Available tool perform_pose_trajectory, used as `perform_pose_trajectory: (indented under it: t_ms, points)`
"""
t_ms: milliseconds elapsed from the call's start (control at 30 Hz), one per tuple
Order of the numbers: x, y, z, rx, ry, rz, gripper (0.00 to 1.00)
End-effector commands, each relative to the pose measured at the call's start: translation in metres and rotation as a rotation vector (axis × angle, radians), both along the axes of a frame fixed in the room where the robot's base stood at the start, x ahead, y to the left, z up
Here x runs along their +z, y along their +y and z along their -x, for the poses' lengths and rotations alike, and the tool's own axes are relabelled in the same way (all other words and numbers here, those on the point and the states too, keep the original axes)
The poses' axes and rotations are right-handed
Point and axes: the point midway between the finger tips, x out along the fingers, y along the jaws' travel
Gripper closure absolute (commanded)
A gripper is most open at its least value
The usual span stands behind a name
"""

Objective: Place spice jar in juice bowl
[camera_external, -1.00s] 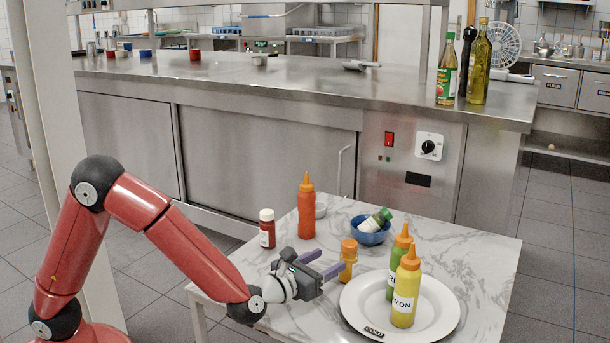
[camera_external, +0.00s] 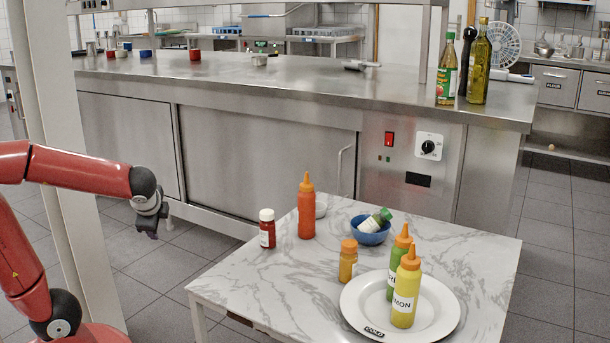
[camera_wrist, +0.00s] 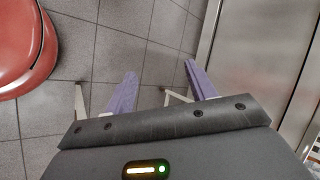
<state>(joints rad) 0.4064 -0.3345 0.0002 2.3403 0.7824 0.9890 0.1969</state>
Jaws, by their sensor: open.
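A blue bowl (camera_external: 371,237) stands near the back of the marble table, and a small jar with a white label and green cap (camera_external: 376,221) lies tilted in it. An orange-capped yellowish jar (camera_external: 348,261) stands upright in front of the bowl. A red jar with a white cap (camera_external: 267,229) stands at the table's back left. I cannot tell from labels which is the spice jar. My gripper (camera_external: 153,225) is away from the table to the left, pointing down. In the wrist view its purple fingers (camera_wrist: 159,72) are apart and empty above floor tiles.
The marble table (camera_external: 255,295) also holds an orange squeeze bottle (camera_external: 306,208), with a partly hidden white dish behind it. A white plate (camera_external: 445,313) bears green and yellow squeeze bottles (camera_external: 405,290). The table's front left is clear. A steel counter (camera_external: 265,160) stands behind.

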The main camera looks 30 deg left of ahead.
Motion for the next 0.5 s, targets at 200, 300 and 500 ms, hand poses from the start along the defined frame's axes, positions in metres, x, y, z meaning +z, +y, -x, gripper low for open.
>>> perform_pose_trajectory:
  t_ms: [200,300,500]
  points:
    - [-0.007,0.019,0.079,0.535,-0.131,0.598,0.44]
    - [-0.005,0.012,0.093,0.67,-0.181,0.77,0.44]
    - [-0.003,0.005,0.101,0.766,-0.218,0.904,0.4]
